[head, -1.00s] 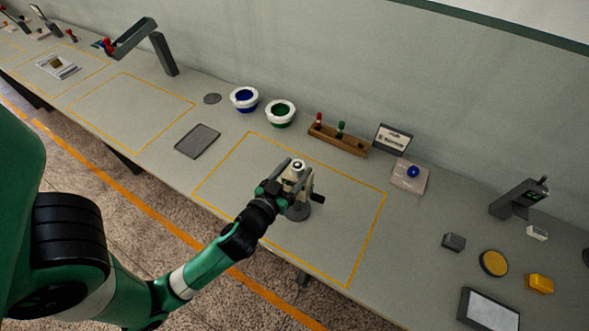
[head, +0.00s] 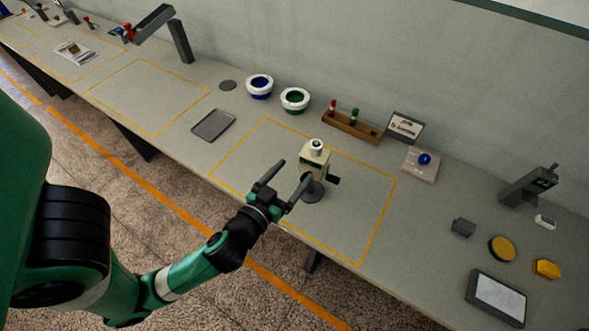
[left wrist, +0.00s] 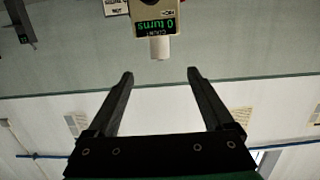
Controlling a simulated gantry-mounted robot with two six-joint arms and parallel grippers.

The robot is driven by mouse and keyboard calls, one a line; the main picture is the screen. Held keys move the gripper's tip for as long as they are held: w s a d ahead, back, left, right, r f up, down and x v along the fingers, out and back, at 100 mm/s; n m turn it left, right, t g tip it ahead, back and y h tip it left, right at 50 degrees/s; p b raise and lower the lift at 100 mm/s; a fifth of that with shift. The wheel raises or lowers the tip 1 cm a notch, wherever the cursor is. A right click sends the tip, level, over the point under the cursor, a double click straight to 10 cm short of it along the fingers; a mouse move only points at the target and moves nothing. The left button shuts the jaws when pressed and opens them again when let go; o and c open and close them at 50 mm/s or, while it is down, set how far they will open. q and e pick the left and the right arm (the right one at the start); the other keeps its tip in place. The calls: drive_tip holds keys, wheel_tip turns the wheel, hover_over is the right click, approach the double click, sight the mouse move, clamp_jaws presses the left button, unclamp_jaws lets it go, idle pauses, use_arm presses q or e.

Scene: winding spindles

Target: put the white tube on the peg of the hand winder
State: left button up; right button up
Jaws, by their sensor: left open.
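The hand winder (head: 313,167), cream with a dark round base and a dark crank on its right, stands upright inside the yellow outline. The white tube (head: 317,145) stands upright on top of it, where the peg is; the peg itself is hidden. In the left wrist view, which is upside down, the tube (left wrist: 159,48) juts from the winder body (left wrist: 149,8) beside a green "0 turns" display. My left gripper (head: 288,173) is open and empty, to the lower left of the winder and apart from the tube. My right gripper is not in view.
Blue-filled (head: 259,87) and green-filled (head: 295,100) white-rimmed bowls, a wooden rack (head: 350,127) with red and green pieces and a small sign (head: 404,126) stand behind. A grey tray (head: 213,125) lies to the left. The table inside the outline is otherwise clear.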

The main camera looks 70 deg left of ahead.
use_arm(q)
drive_tip(key=shift+s+d+r, duration=0.1)
drive_tip(key=shift+s+d, duration=0.1)
drive_tip(key=shift+s, duration=0.1)
drive_tip(key=shift+w, duration=0.1)
idle(0.5)
